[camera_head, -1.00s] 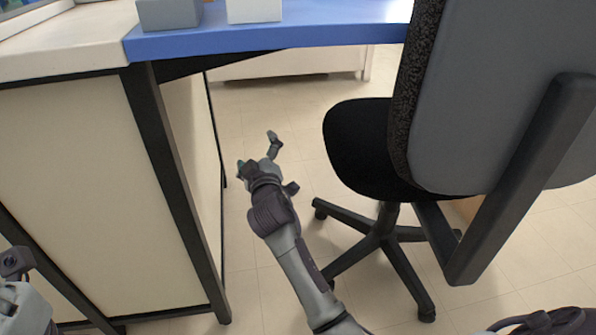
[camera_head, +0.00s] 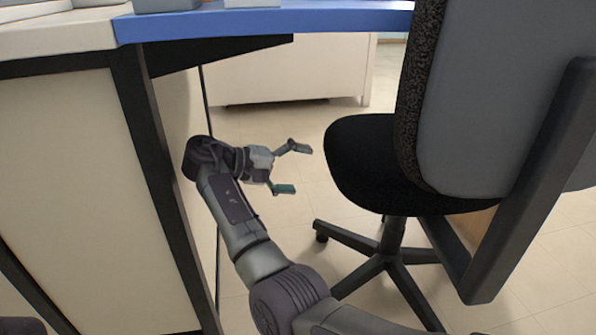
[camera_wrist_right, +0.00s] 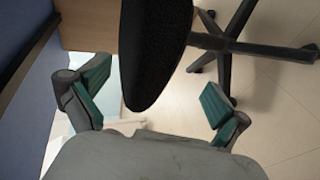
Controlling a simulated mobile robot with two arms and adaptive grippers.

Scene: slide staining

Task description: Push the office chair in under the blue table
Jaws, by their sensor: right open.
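The office chair (camera_head: 480,100) stands at the right in the head view, with a grey-backed backrest, a black seat (camera_head: 365,160) and a dark star base. Its seat is below the level of the blue table (camera_head: 270,22), whose front edge runs across the top. My right gripper (camera_head: 296,168) is open and empty, just left of the seat, with its fingers pointing right toward it. In the right wrist view the seat edge (camera_wrist_right: 152,50) shows beyond and between the spread fingers (camera_wrist_right: 155,100). I cannot tell whether they touch it. My left gripper is not in view.
A cream cabinet panel (camera_head: 80,180) with a dark table leg (camera_head: 155,170) stands left of my right arm. A white unit (camera_head: 300,70) stands behind, beyond the table.

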